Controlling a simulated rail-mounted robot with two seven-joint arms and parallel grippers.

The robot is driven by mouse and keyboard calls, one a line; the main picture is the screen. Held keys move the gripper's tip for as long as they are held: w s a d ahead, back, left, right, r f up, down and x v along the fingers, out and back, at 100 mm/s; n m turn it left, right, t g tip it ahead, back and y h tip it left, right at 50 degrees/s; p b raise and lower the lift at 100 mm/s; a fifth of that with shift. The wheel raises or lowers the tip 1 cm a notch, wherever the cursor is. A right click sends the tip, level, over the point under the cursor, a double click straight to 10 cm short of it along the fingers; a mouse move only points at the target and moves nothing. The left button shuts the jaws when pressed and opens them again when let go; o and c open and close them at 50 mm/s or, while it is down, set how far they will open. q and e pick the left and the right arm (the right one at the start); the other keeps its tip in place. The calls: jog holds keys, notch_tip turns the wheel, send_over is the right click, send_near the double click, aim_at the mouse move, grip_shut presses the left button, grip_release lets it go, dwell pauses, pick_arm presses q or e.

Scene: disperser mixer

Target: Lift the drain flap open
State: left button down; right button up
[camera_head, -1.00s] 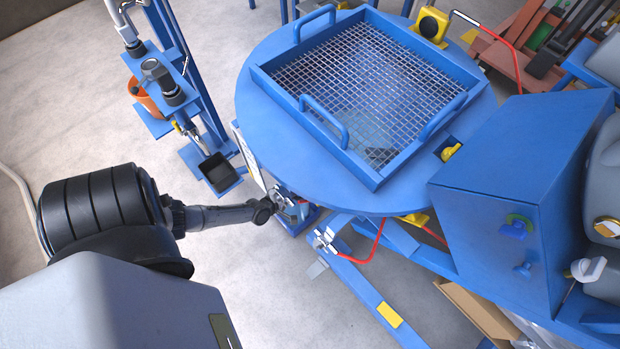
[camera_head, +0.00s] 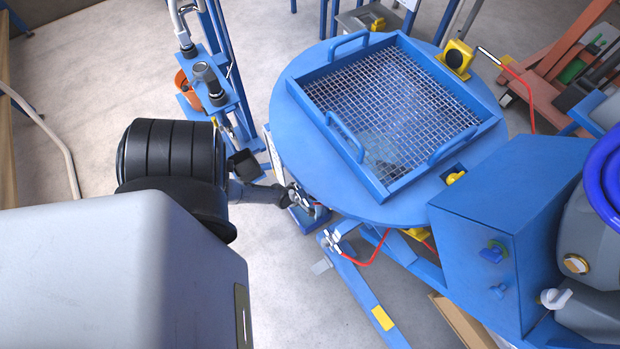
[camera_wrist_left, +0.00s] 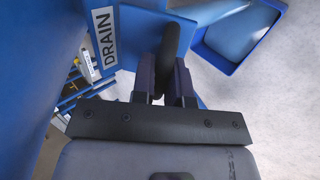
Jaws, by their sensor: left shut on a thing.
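The blue mixer vessel (camera_head: 300,178) carries a white DRAIN label, which shows in the left wrist view (camera_wrist_left: 103,38). My left gripper (camera_head: 290,195) reaches in under the rim of the round blue lid at its left side. In the left wrist view, the gripper fingers (camera_wrist_left: 164,90) are shut on a dark, rounded upright handle (camera_wrist_left: 173,45) beside the label. My right gripper is not in view.
A wire grid (camera_head: 400,105) in a blue frame tops the lid. A blue control box (camera_head: 480,240) stands at the right. A blue stand with pipes (camera_head: 215,75) stands behind my left arm.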

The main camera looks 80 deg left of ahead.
pick_arm(q)
jog(key=c, duration=1.1)
grip_release()
jog(key=shift+c, duration=0.2)
jog(key=shift+s, duration=0.1)
jog(key=shift+s+d+r, duration=0.1)
jog(key=shift+r, duration=0.15)
jog(key=p+v, duration=0.7)
jog(key=v, duration=0.6)
jog(key=shift+s, duration=0.15)
